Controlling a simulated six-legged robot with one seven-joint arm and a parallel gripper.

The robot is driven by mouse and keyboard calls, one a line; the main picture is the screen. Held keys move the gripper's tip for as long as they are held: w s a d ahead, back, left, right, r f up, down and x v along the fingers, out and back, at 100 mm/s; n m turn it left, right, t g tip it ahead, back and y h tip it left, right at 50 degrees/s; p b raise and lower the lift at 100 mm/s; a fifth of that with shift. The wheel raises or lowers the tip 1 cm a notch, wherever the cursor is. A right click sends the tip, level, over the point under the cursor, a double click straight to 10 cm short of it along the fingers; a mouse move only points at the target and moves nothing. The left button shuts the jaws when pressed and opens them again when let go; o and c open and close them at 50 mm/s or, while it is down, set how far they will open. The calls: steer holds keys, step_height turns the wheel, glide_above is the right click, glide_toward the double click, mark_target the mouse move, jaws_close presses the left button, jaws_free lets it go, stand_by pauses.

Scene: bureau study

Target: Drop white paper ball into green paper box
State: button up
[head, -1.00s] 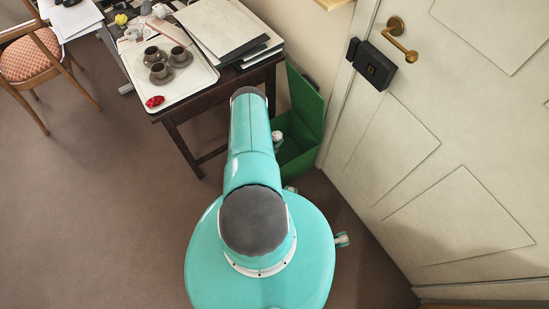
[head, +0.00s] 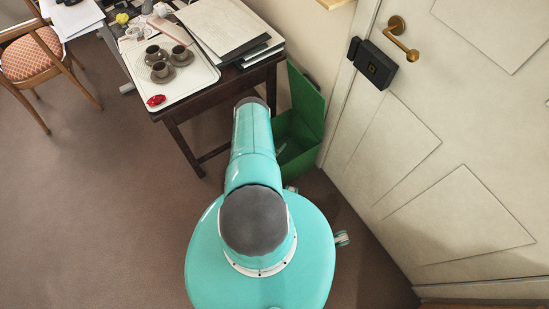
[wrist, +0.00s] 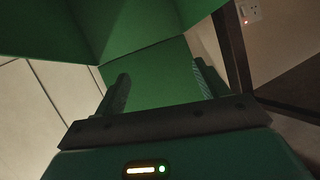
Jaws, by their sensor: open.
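The green paper box (head: 307,103) stands on the floor between the desk and the door, its tall green back panel raised and its opening facing up. In the wrist view its green walls (wrist: 152,72) fill the middle and top. My gripper (wrist: 160,72) points at the box, with its two dark fingers apart and nothing between them. In the head view my arm hides the gripper and part of the box. A small pale streak (head: 282,148) shows in the box opening; I cannot tell what it is. I cannot make out the white paper ball for certain in either view.
The dark wooden desk (head: 183,141) bears a tray (head: 193,84) with cups and a red item (head: 156,100), plus stacked folders (head: 222,27). A chair (head: 36,62) stands at left. The door (head: 400,140) is close on the right. Floor at left is clear.

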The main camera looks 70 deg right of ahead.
steer(key=v, duration=1.3)
steer(key=shift+a+r, duration=0.25)
steer(key=shift+a, duration=0.05)
steer(key=shift+w, duration=0.1)
